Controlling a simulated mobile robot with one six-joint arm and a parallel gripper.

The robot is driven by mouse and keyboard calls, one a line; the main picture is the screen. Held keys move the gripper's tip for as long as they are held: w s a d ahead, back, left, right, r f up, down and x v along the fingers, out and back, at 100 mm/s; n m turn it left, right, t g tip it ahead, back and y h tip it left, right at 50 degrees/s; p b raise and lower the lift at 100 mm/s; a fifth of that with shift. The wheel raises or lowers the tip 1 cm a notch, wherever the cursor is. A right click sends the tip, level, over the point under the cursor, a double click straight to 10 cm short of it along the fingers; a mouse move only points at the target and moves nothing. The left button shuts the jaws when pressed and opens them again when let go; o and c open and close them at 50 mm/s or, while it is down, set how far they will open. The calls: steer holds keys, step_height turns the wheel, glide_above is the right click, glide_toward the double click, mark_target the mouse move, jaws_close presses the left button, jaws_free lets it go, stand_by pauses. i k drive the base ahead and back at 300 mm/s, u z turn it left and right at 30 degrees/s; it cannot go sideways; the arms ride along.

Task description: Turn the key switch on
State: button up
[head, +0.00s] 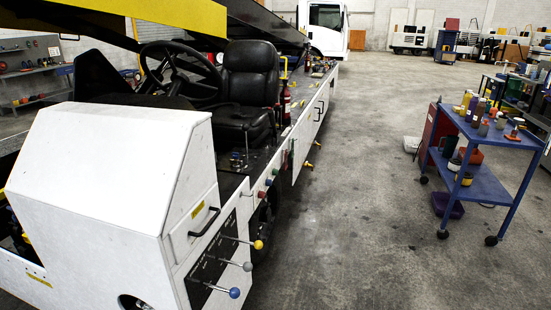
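The belt loader (110,190) fills the left of the head view, with a white front housing, black seat (249,85) and steering wheel (181,75). On its near side is a black panel (213,262) with levers ending in yellow, grey and blue knobs. Small coloured buttons (262,194) sit on the white side edge behind it. A short lever or knob (236,160) stands beside the seat. I cannot make out the key switch among these small parts. My gripper is not in view.
A blue cart (487,137) with bottles and cans stands at the right. A red fire extinguisher (286,100) is by the seat. The concrete floor (350,220) between loader and cart is clear. A white truck (327,28) stands at the back.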

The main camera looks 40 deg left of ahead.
mark_target(238, 163)
steer(key=z, duration=0.15)
steer(key=i, duration=2.95)
steer(key=u, duration=1)
